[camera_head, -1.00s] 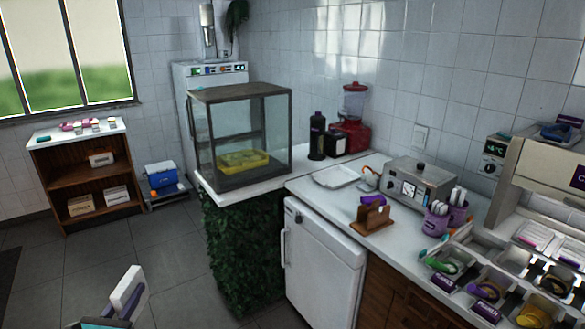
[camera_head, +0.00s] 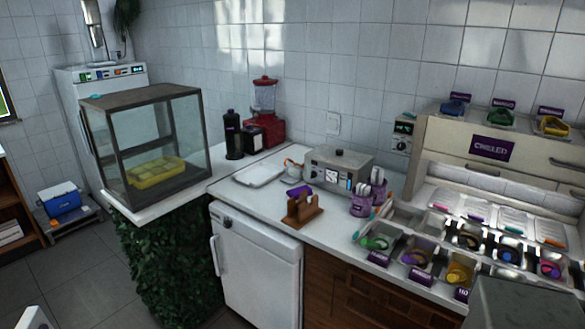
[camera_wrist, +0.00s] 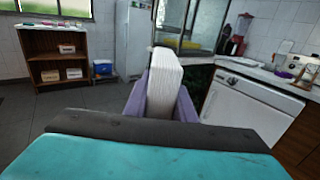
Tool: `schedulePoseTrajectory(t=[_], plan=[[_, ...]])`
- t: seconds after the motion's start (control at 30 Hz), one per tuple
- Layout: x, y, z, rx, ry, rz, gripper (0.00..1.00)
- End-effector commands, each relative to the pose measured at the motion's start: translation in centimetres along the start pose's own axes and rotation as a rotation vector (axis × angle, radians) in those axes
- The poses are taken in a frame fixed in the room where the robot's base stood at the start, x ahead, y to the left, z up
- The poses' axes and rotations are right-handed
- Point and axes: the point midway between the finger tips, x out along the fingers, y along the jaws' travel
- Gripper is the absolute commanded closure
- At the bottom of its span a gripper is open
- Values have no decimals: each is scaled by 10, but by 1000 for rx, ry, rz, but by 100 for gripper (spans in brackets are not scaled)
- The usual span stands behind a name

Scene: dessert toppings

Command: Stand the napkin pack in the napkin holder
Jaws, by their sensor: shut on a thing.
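The white napkin pack (camera_wrist: 164,85) stands upright between the purple fingers of my gripper (camera_wrist: 160,105) in the wrist view. My gripper is shut on it, in the air above the floor. In the head view only a white corner of the pack (camera_head: 30,319) shows at the bottom left edge. The brown wooden napkin holder (camera_head: 303,212) stands on the white counter above the fridge, near its front edge. It also shows at the right of the wrist view (camera_wrist: 303,76), well apart from my gripper. A purple object (camera_head: 299,190) is just behind the holder.
A white tray (camera_head: 260,175), a grey machine (camera_head: 338,168) and purple cups (camera_head: 362,205) flank the holder on the counter. A glass display case (camera_head: 150,145) stands to the left. Topping bins (camera_head: 415,252) fill the right. Open floor lies before the white fridge (camera_head: 255,262).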

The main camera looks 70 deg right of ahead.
Motion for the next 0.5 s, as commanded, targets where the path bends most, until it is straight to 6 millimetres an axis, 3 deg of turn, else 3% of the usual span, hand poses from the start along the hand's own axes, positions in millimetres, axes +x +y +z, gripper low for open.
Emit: schedulePoseTrajectory(t=[0.27,0.5], plan=[[16,-7,3,0,1,-22,99],[62,-30,12,1,3,-87,99]])
